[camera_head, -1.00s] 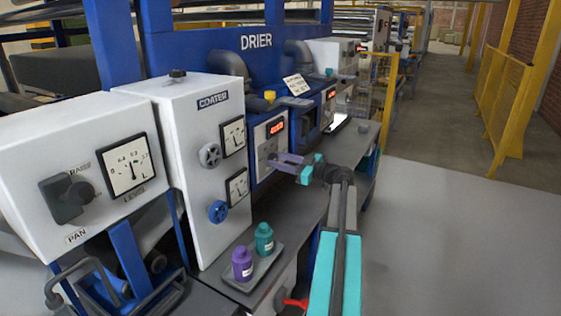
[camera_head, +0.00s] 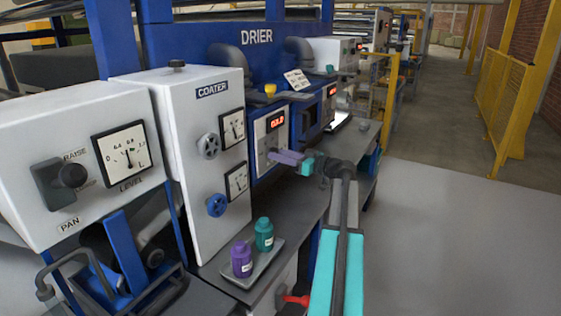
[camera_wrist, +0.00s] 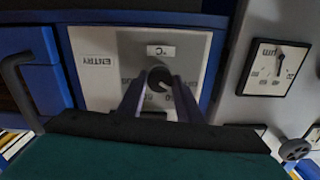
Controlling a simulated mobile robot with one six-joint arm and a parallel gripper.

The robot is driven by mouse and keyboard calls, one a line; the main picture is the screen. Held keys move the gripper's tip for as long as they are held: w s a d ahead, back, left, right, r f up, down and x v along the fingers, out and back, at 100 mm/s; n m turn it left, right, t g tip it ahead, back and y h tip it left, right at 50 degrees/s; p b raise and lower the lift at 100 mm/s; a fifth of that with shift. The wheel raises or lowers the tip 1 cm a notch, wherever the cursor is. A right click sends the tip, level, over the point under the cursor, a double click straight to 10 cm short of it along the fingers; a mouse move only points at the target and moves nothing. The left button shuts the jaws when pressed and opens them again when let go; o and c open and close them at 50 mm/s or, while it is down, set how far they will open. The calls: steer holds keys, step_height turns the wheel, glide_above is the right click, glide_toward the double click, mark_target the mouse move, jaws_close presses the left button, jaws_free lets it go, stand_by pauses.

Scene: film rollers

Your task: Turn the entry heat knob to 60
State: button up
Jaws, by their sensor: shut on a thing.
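The entry heat panel (camera_head: 259,135) is a light plate in the blue drier front, with a red lit display (camera_head: 276,122) that seems to start with 6; its digits are too blurred to read fully. In the wrist view the panel is upside down, marked ENTRY and °C (camera_wrist: 161,51). The dark round entry heat knob (camera_wrist: 158,76) sits on a numbered dial; the numbers are unclear. My gripper (camera_wrist: 157,88) has its two purple fingers on either side of the knob, shut on it. In the head view my gripper (camera_head: 277,157) reaches the panel from the right and hides the knob.
The white coater cabinet (camera_head: 190,110) with gauges and two handwheels stands left of the panel. A tray (camera_head: 255,283) with a purple bottle (camera_head: 242,259) and a teal bottle (camera_head: 264,234) lies on the bench below. The floor (camera_head: 450,230) at right is clear.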

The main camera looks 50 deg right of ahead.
steer(key=shift+m+b, duration=1.4)
steer(key=shift+m, duration=1.9)
steer(key=o, duration=1)
steer(key=shift+o, duration=0.2)
steer(key=shift+s, duration=0.2)
steer(key=b+v, duration=0.2)
steer(key=v, duration=1.1)
steer(key=shift+s, duration=0.25)
